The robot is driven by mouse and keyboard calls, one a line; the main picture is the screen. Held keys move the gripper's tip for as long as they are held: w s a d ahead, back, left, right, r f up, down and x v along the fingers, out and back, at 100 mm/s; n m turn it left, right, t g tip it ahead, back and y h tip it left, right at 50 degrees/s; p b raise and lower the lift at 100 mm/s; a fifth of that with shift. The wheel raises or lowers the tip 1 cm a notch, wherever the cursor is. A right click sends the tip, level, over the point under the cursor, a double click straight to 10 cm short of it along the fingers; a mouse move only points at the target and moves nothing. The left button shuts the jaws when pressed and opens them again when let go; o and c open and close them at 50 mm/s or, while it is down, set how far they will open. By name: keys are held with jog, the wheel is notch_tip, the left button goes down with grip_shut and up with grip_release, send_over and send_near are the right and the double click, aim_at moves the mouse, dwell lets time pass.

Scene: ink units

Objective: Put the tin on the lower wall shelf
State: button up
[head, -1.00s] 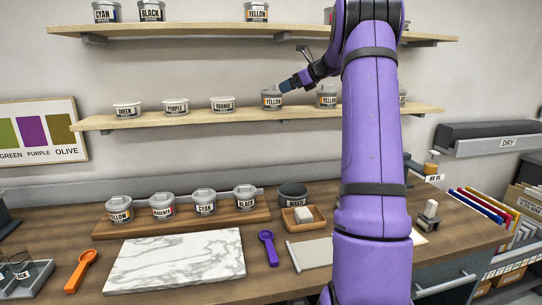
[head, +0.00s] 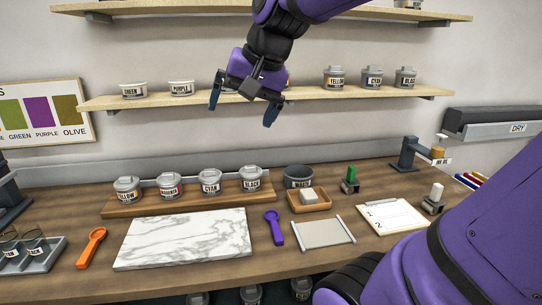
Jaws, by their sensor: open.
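Several tins stand on the lower wall shelf (head: 300,95). A grey lidded tin labelled YELLOW (head: 335,78) is upright right of my gripper, with a CYAN tin (head: 372,78) and a BLACK tin (head: 406,78) beside it. Another tin, just left of that YELLOW one, is mostly hidden behind my gripper. My gripper (head: 243,107) points down in front of the shelf. Its dark blue fingers are wide apart, with nothing between them. It looks clear of the tins, though its depth from the shelf is hard to judge.
Below, a wooden rack (head: 150,206) holds more tins, behind a marble slab (head: 185,240). An upper shelf (head: 200,6) crosses the top. My purple arm covers the lower right.

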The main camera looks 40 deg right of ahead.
jog(key=s+a+f+n+h, duration=0.1)
jog(key=s+a+f+n, duration=0.1)
jog(key=s+f+n, duration=0.4)
jog(key=shift+s+n+h, duration=0.3)
jog(key=shift+s+n, duration=0.2)
jog(key=shift+s, duration=1.4)
